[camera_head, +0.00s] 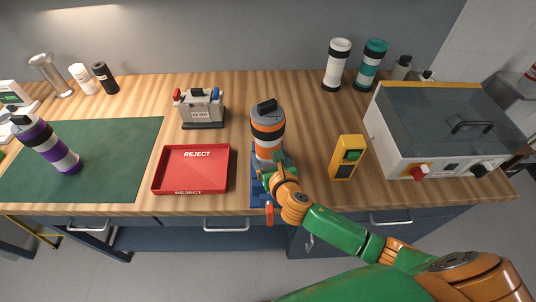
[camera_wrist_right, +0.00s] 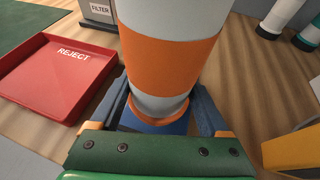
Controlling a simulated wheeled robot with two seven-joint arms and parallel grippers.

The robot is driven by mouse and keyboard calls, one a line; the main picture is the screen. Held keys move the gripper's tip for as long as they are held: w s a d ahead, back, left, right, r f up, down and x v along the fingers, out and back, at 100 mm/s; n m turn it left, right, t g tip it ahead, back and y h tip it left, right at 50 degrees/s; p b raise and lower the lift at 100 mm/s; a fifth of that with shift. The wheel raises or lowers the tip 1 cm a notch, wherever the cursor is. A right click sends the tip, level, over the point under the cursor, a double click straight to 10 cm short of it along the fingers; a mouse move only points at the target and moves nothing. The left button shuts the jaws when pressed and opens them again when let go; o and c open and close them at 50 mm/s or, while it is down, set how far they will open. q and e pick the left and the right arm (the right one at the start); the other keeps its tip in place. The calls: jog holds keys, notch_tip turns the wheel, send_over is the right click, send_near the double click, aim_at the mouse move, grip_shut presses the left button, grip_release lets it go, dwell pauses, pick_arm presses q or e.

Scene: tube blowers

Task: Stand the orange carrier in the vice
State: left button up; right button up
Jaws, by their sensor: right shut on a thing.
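The orange carrier (camera_head: 268,131), a grey-white cylinder with an orange band and dark trim, is upright over the blue vice (camera_head: 258,190) at the bench's front. It fills the middle of the right wrist view (camera_wrist_right: 170,62). My right gripper (camera_head: 269,172) comes in from the front right and is shut on the carrier's lower part. The vice shows partly behind the gripper; an orange-red handle (camera_head: 269,214) hangs at its front. The carrier's lower end is hidden, so I cannot tell whether it is seated in the vice. My left gripper is not in view.
A red REJECT tray (camera_head: 191,190) lies left of the vice, with a grey filter box (camera_head: 202,125) behind it. A yellow device (camera_head: 346,160) and a large white machine (camera_head: 405,140) are on the right. A purple carrier (camera_head: 46,145) is over the green mat (camera_head: 125,160).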

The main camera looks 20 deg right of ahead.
jog(key=shift+f+b, duration=0.4)
jog(key=shift+f, duration=0.15)
jog(key=o, duration=1.4)
jog(key=v, duration=0.7)
jog(key=shift+s+r, duration=0.1)
jog(key=shift+s, duration=0.05)
